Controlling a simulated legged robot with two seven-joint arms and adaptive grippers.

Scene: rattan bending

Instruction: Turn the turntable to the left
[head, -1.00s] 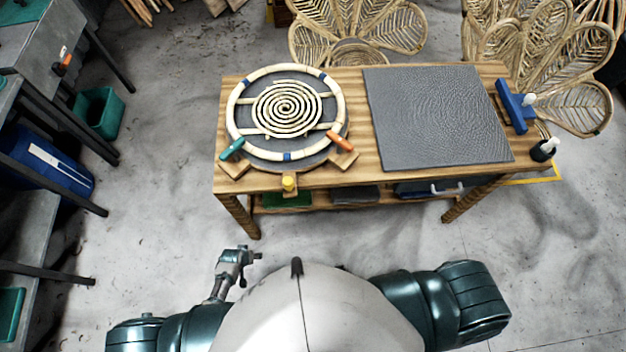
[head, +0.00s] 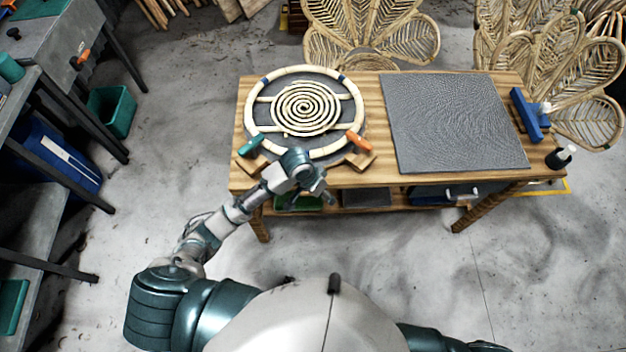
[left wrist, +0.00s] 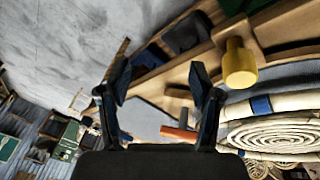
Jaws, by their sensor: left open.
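The turntable (head: 349,112) is a grey disc on the left part of the wooden table. It carries a pale rattan ring (head: 251,122) and a rattan spiral (head: 305,108). A teal clamp (head: 250,146) and an orange clamp (head: 359,141) sit at its front edge. My left gripper (head: 313,196) is over the table's front edge, just in front of the turntable. In the left wrist view its fingers (left wrist: 160,88) are apart and empty. A yellow knob (left wrist: 239,64) shows there beside the right finger; my arm hides it in the head view. My right gripper is out of view.
A grey textured mat (head: 455,120) covers the table's right part. A blue tool (head: 528,114) and a dark bottle (head: 558,158) are at the right edge. Rattan chairs (head: 370,35) stand behind. Free floor lies in front.

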